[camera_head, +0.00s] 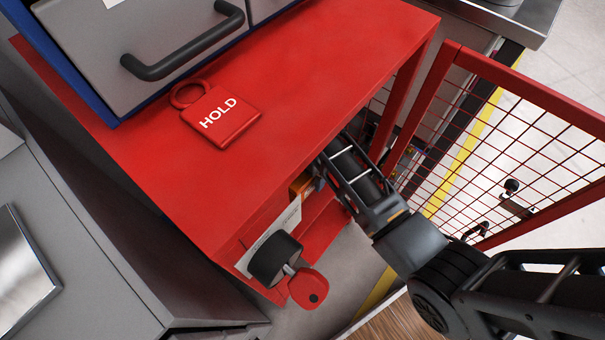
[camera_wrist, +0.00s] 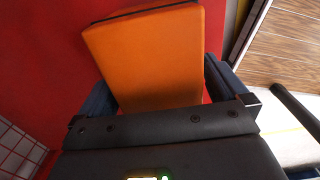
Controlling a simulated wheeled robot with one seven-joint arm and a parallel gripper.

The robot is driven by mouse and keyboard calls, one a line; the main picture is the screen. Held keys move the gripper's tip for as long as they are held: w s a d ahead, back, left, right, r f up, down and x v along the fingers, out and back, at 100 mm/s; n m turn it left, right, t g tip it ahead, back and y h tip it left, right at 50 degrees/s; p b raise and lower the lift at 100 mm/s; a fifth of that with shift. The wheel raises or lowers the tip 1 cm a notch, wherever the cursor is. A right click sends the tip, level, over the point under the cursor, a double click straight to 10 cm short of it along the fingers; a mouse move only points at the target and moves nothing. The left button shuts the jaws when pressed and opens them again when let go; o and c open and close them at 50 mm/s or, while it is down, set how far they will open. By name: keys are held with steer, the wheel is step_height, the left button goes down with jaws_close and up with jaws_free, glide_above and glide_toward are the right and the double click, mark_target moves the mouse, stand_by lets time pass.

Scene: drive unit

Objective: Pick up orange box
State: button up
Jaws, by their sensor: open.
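The orange box (camera_wrist: 150,55) fills the upper middle of the wrist view, standing against a red surface. A dark line runs along its top edge. My gripper (camera_wrist: 157,82) is open, with one finger at each side of the box's lower part. I cannot tell whether the fingers touch it. In the head view a small part of the orange box (camera_head: 301,185) shows under the edge of the red tabletop, beside the end of my arm. The rest of it is hidden there, and so are most of my fingers.
The red table (camera_head: 330,60) overhangs the box. A red HOLD tag (camera_head: 222,116) lies on it by a grey drawer unit (camera_head: 130,40). A black knob with a red key (camera_head: 308,288) sticks out nearby. A red mesh gate (camera_head: 500,140) stands right of my arm.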

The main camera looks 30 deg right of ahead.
step_height(320, 180, down, 2)
steer(key=shift+f, duration=0.1)
steer(key=c, duration=1.2)
steer(key=shift+c, duration=0.2)
